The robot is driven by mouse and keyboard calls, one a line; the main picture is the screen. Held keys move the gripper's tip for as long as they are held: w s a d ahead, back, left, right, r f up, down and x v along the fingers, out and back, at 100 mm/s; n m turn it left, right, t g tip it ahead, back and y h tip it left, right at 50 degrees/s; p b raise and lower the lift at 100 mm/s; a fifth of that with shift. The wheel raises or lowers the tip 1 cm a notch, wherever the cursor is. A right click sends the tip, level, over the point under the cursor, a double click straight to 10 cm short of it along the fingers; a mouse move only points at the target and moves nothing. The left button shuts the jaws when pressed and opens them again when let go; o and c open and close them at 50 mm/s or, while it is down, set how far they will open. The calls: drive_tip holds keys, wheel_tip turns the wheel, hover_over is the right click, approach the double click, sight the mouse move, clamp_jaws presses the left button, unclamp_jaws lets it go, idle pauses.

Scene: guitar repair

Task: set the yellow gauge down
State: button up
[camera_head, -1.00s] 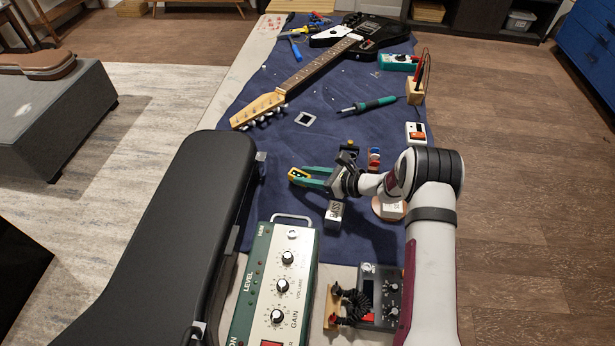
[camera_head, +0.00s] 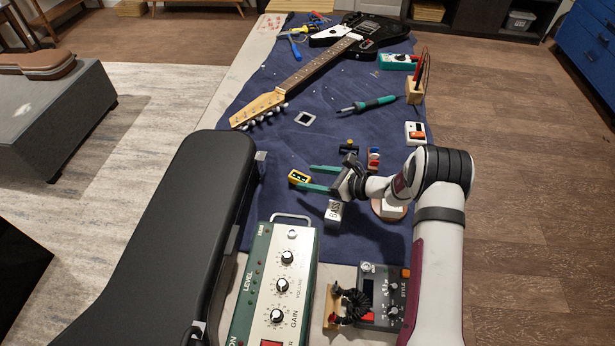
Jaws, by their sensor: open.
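The yellow gauge (camera_head: 299,177) is a small yellow block with a dark face. It rests on the blue cloth (camera_head: 350,88), just left of my gripper, near the right side of the black case. My gripper (camera_head: 309,178) is open, its two green fingers spread and pointing left. The gauge lies at the fingertips, and no finger is closed on it. Whether a fingertip still touches it is too small to tell.
A black guitar case (camera_head: 165,230) stands close on the left. A green amplifier box (camera_head: 275,285) and a grey pedal (camera_head: 380,295) are in front. A small "BASS" block (camera_head: 334,212) is below my gripper.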

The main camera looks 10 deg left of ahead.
drive_tip(key=v, duration=1)
drive_tip(key=s+a+r+n+g+h, duration=0.35)
drive_tip(key=s+r+n+g, duration=0.25)
drive_tip(key=s+r+n, duration=0.7)
drive_tip(key=s+d+r+n+h, duration=0.1)
drive_tip(key=s+d+n+h, duration=0.1)
drive_tip(key=s, duration=0.9)
drive_tip(key=s+d+r+n+h, duration=0.1)
drive_tip(key=s+d+h, duration=0.4)
drive_tip(key=s, duration=0.6)
drive_tip(key=shift+s+d+n+t, duration=0.25)
drive_tip(key=shift+d+n+t, duration=0.05)
drive_tip(key=shift+n, duration=0.2)
